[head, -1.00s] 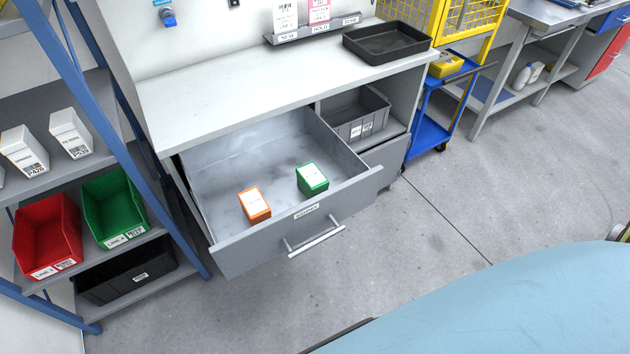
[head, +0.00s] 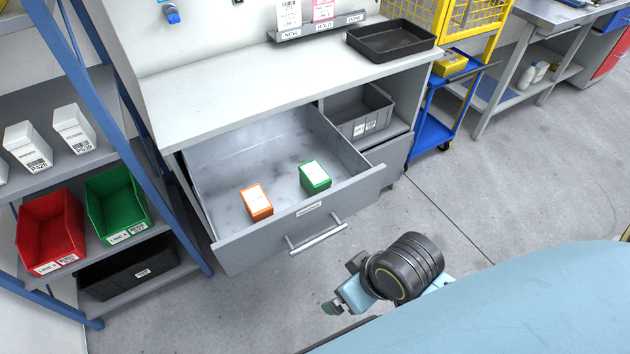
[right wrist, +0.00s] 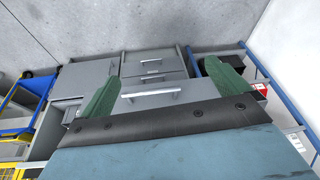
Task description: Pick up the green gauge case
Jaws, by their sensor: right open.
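The green gauge case (head: 315,177) is a small box with a white top label. It lies in the open grey drawer (head: 232,262), near the drawer's front panel, right of an orange case (head: 257,202). My right gripper (head: 338,300) shows low in the head view, outside the drawer and in front of its handle, apart from both cases. In the right wrist view its two green fingers (right wrist: 161,69) are spread with nothing between them. I cannot make out the green case in that view. My left gripper is not in view.
The drawer's bar handle (head: 318,235) sticks out toward me. The worktop (head: 240,80) overhangs the drawer's back and holds a black tray (head: 390,40). A grey bin (head: 358,113) sits right of the drawer. A blue-framed shelf with red (head: 50,232) and green bins (head: 117,205) stands left.

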